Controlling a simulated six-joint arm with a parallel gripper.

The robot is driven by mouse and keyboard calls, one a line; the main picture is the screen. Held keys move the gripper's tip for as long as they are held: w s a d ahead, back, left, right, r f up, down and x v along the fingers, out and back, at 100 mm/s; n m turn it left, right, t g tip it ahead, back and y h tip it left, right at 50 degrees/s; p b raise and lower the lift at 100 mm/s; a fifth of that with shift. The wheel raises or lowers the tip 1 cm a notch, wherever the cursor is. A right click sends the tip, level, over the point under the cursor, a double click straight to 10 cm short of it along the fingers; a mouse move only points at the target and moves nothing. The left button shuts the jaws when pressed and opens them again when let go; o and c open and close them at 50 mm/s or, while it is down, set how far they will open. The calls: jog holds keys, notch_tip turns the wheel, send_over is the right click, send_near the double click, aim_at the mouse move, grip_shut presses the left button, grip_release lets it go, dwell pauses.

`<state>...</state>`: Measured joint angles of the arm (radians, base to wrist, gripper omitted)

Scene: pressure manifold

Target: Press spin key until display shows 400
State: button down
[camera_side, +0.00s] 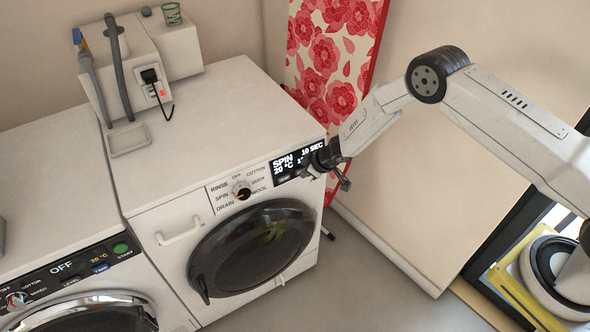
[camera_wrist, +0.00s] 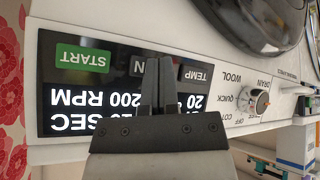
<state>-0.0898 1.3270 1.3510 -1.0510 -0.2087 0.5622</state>
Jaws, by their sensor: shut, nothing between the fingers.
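The washer's display (camera_wrist: 75,112) is lit and upside down in the wrist view, where "200 RPM" and part of "10 SEC" show. In the side view my gripper (camera_side: 308,172) is at the panel's right end.
The program dial (camera_side: 242,191) is left of the display, above the dark round door (camera_side: 252,250). A second washer (camera_side: 70,270) stands at left. A floral ironing board (camera_side: 330,50) leans behind the right washer. The floor in front is clear.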

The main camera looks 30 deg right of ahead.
dwell(0.5)
jog(key=shift+s+r, duration=0.1)
jog(key=shift+s, duration=0.4)
jog(key=shift+s, duration=0.15)
jog(key=shift+s+r, duration=0.25)
jog(key=shift+s, duration=0.65)
jog(key=shift+s+r, duration=0.25)
jog(key=shift+s, duration=0.7)
jog(key=shift+s+r, duration=0.25)
jog(key=shift+s, duration=0.65)
jog(key=shift+r, duration=0.1)
jog(key=s+d+r+m+g+h, duration=0.1)
jog(key=s+d+r+m, duration=0.2)
jog(key=r, duration=0.5)
jog(key=s+d+r+m+h, duration=0.1)
jog(key=s+d+r+h, duration=0.2)
jog(key=r, duration=0.5)
jog(key=s+d+r+m+g, duration=0.1)
jog(key=s+r, duration=0.3)
jog(key=s, duration=0.4)
jog(key=s+d+r+m+g+y, duration=0.1)
jog(key=s+r, duration=0.3)
jog(key=s, duration=0.5)
jog(key=shift+s+d+r+m+g, duration=0.2)
jog(key=shift+r+m+g, duration=0.1)
jog(key=shift+m, duration=0.3)
